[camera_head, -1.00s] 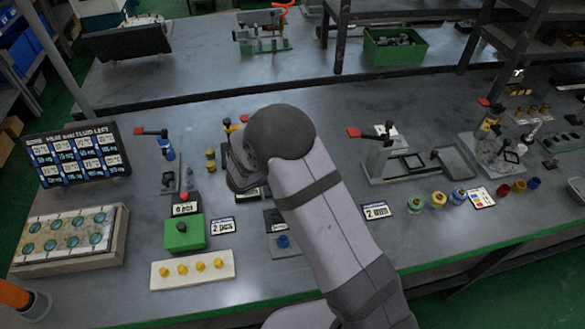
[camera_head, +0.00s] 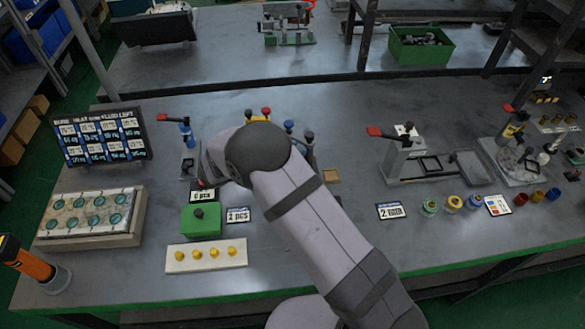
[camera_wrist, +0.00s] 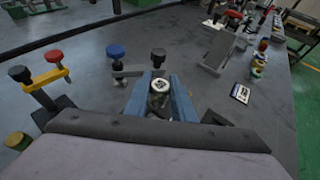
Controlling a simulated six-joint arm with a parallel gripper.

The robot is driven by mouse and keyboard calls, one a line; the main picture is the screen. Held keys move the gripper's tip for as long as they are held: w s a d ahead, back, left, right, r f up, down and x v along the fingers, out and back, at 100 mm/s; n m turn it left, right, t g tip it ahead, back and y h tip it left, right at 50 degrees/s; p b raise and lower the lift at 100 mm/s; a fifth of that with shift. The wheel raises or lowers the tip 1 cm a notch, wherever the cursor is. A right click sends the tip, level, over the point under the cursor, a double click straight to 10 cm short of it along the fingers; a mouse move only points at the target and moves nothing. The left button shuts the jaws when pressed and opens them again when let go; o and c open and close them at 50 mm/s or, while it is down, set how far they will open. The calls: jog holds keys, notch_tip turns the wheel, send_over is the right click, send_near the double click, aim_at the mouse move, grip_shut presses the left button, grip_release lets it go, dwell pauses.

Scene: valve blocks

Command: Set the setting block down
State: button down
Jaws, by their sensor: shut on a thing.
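In the wrist view my gripper (camera_wrist: 160,93) has its two blue fingers closed on a small silver piece with a round top, which I take to be the setting block (camera_wrist: 159,88). The fingers hide most of it, and I cannot tell whether its underside touches the bench. In the head view my arm covers the gripper and the held piece. Just beyond the fingers stand a black knob (camera_wrist: 158,55) and a blue knob (camera_wrist: 116,51); the blue knob also shows in the head view (camera_head: 289,125).
A yellow clamp (camera_wrist: 47,77) with red and black knobs stands left of my gripper. A green box (camera_head: 202,222) and a white strip with yellow pegs (camera_head: 206,256) lie at the front. A "2 mm" card (camera_head: 391,211) and open bench are to the right.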

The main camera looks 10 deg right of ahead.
jog(key=shift+f+p, duration=0.85)
jog(key=shift+f, duration=3)
jog(key=shift+f, duration=0.25)
jog(key=c, duration=1.5)
grip_release()
jog(key=shift+r, duration=0.1)
